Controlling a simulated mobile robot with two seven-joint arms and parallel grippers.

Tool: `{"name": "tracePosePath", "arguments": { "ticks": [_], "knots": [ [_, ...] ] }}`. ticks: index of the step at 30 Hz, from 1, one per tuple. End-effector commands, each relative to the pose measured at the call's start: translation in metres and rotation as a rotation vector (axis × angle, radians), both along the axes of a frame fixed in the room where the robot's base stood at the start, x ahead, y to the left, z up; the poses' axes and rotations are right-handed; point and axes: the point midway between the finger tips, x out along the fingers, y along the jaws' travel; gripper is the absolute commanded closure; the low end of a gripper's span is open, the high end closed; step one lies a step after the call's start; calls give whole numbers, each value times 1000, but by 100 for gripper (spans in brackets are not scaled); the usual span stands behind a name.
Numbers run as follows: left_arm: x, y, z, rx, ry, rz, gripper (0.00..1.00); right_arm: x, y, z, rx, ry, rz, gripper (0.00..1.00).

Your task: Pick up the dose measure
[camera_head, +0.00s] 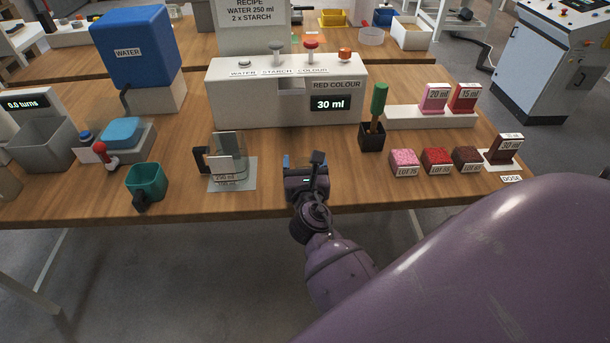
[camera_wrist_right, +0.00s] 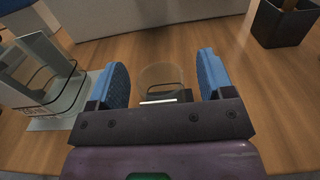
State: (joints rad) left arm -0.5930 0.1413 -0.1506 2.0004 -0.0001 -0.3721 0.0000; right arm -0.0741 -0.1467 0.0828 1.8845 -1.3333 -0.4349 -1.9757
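A small clear cup (camera_wrist_right: 160,76), which looks like the dose measure, stands on the table in the right wrist view. It is between the blue finger pads of my right gripper (camera_wrist_right: 163,80), with a gap to each pad. My right gripper (camera_head: 305,163) is open at the table's front edge in the head view, where the gripper mostly hides the cup. My left gripper is in neither view.
A clear 250 ml jug (camera_head: 228,165) stands left of my right gripper. The white dispenser (camera_head: 245,105), its display reading 30 ml, stands behind it. A dark holder (camera_head: 371,137) with a green-handled tool and several lot blocks (camera_head: 405,162) are to the right.

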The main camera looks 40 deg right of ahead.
Motion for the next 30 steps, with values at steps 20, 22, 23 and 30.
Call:
{"name": "tracePosePath", "arguments": {
  "ticks": [20, 22, 23, 30],
  "knots": [
    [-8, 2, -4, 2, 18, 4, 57, 0, 0, 5, -1, -2, 0, 80],
    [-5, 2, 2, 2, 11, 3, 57, 0, 0, 12, -2, -3, 0, 80],
    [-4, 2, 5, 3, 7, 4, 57, 0, 0, 16, -1, -5, 0, 80],
    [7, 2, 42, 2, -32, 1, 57, 0, 0, 66, -2, -8, 1, 80]
  ]
}}
